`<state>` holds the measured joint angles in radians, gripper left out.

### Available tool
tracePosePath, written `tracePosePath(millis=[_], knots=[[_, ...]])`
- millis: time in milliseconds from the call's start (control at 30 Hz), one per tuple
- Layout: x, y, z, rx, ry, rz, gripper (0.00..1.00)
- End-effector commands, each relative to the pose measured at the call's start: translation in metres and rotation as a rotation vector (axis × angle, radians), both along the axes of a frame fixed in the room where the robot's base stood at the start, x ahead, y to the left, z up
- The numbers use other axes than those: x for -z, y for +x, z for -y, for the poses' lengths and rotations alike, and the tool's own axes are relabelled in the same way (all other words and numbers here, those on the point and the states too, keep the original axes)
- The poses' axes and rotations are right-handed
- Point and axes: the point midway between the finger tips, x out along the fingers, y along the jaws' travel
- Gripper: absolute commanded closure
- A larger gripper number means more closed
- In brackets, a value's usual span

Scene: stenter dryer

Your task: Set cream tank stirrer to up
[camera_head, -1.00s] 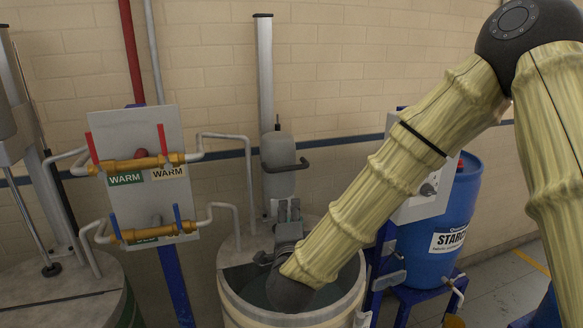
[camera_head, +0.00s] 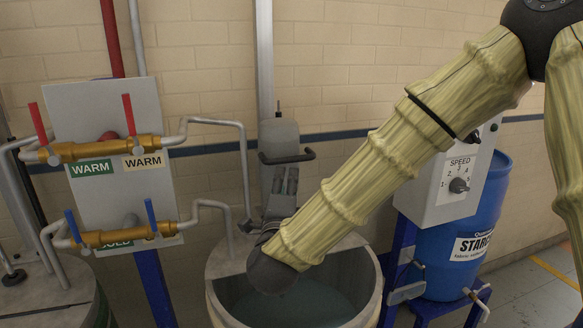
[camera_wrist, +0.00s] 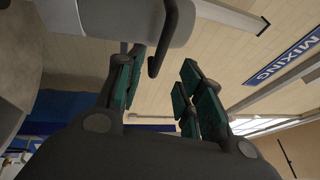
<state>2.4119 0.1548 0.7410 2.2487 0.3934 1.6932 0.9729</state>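The cream tank (camera_head: 222,290) stands open at the lower middle of the head view, with bluish liquid inside. Its stirrer has a grey motor housing (camera_head: 280,132) on a pale vertical column (camera_head: 265,60), with a black bar handle (camera_head: 290,158) across its front. In the wrist view the housing (camera_wrist: 120,18) is at the upper left, and the handle (camera_wrist: 166,42) reaches down toward the gap between my fingers. My gripper (camera_head: 284,172) is just below the handle, pointing up. The wrist view shows its green-padded fingers (camera_wrist: 160,82) apart. I cannot tell whether they touch the handle.
A valve panel with red levers (camera_head: 128,114) and blue levers (camera_head: 150,214) stands left of the tank. A grey speed box (camera_head: 437,195) on a blue frame and a blue starch barrel (camera_head: 465,262) stand to the right. A brick wall (camera_head: 350,60) is behind.

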Motion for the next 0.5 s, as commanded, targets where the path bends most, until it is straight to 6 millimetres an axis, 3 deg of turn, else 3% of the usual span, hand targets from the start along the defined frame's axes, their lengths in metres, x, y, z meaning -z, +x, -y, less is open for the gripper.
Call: tracePosePath(millis=[233,500], knots=[[-0.006,0.019,0.007,0.009,0.001,0.001,0.63],[-0.014,0.062,0.011,0.01,-0.001,0.001,0.63]])
